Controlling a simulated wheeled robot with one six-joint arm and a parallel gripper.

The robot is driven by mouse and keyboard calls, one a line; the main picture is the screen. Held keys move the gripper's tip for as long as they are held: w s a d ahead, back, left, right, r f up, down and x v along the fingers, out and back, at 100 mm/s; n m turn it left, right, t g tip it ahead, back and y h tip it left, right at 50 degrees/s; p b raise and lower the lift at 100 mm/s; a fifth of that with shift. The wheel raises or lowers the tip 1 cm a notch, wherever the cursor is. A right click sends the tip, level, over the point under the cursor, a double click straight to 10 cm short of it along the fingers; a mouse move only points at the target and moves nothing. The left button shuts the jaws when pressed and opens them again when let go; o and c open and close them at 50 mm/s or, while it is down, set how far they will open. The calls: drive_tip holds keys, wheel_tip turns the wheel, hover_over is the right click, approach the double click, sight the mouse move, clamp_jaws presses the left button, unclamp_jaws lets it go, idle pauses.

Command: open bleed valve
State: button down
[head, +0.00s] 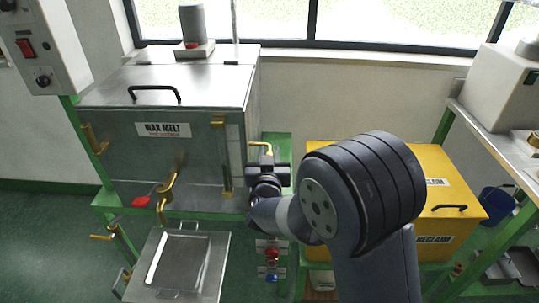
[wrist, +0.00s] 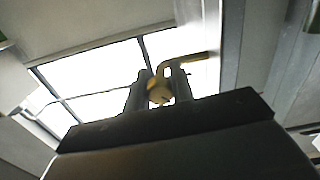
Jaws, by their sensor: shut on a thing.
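The steel tank (head: 190,115) labelled WAX MELT stands on a green frame at the left of the head view. A bent yellow handle (head: 258,144), which I take for the bleed valve's, sticks out at the tank's right side. My gripper (head: 265,160) is just below that bend. In the wrist view the fingers of my gripper (wrist: 158,88) are shut on the rounded yellow end of the handle (wrist: 185,58), one finger on each side. The valve body is hidden behind my gripper and arm.
A yellow RECLAIM box (head: 440,185) stands right of my arm. Red and blue knobs (head: 271,255) sit below my gripper. A steel bench (head: 500,130) is at the right.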

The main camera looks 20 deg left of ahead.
drive_tip(key=shift+f+b, duration=0.1)
drive_tip(key=shift+b, duration=0.2)
drive_tip(key=m+b, duration=0.8)
drive_tip(key=b, duration=0.1)
drive_tip(key=shift+m, duration=0.3)
drive_tip(key=c, duration=1.2)
unclamp_jaws()
